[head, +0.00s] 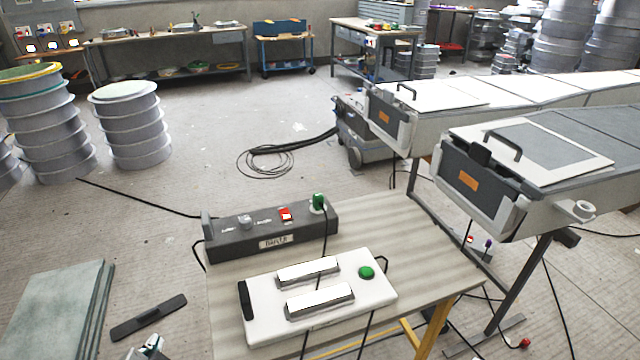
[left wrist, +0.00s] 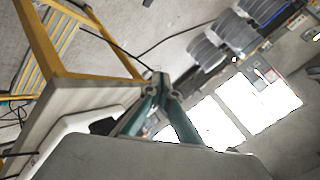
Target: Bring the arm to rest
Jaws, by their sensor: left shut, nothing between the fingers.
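My left gripper (head: 151,344) just shows at the bottom edge of the head view, left of the wooden table (head: 415,262) and above the floor. In the left wrist view its two greenish fingers (left wrist: 160,80) meet at their tips, with nothing between them. The rest of the left arm is out of the head view. My right gripper is in neither view.
On the table stand a dark grey socket box (head: 268,236) and a white box (head: 262,310) with two bars and a green button. A dark flat bar (head: 148,317) and stacked slabs (head: 58,312) lie at left. Long mould benches (head: 500,200) stand at right. Cables hang over the table.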

